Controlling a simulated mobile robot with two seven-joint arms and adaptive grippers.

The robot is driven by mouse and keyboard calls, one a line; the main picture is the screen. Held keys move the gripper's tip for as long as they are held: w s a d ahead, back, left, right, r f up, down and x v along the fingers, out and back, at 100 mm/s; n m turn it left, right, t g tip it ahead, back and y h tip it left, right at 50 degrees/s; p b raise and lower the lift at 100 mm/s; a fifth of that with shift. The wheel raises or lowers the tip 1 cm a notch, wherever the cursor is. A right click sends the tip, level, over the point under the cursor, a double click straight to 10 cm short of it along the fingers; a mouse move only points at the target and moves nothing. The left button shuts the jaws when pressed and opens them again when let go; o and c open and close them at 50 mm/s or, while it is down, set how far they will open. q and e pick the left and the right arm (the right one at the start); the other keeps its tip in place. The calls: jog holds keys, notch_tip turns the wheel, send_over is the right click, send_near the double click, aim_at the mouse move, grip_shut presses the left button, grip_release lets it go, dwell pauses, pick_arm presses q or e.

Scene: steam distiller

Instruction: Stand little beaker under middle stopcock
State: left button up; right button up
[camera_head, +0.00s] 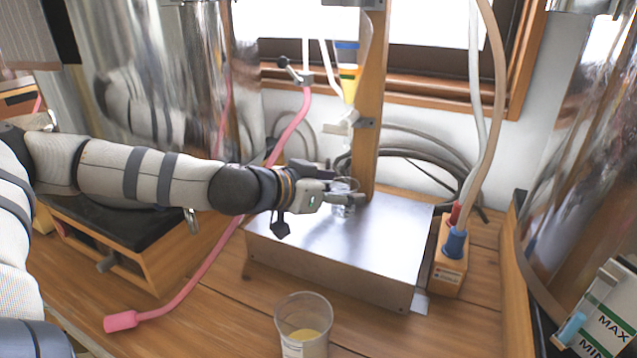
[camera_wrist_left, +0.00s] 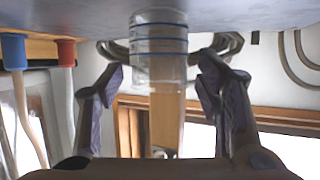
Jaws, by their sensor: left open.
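The little beaker (camera_head: 343,209) is clear, with blue rings that show in the left wrist view (camera_wrist_left: 160,38). It appears to stand upright on the metal box (camera_head: 385,230), near the wooden post. Above it hangs a glass tube of yellow liquid (camera_head: 348,82) with a white stopcock (camera_head: 342,126) at its lower end. My left gripper (camera_head: 342,192) is open, with one finger on each side of the beaker. In the left wrist view, upside down, gaps show between the fingers (camera_wrist_left: 162,82) and the beaker. The fingers partly hide the beaker in the head view. My right gripper is out of sight.
A larger plastic cup (camera_head: 303,325) with yellowish contents stands on the table in front. A pink hose (camera_head: 215,243) runs past my left arm. A wooden block (camera_head: 450,258) with red and blue hose fittings stands right of the box. The box's right top is bare.

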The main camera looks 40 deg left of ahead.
pick_arm(q)
jog(key=p+v, duration=0.2)
jog(key=v, duration=0.8)
jog(key=shift+r, duration=0.35)
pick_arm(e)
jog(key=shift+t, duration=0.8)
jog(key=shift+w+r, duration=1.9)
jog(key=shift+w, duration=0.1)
pick_arm(q)
jog(key=shift+s, duration=0.1)
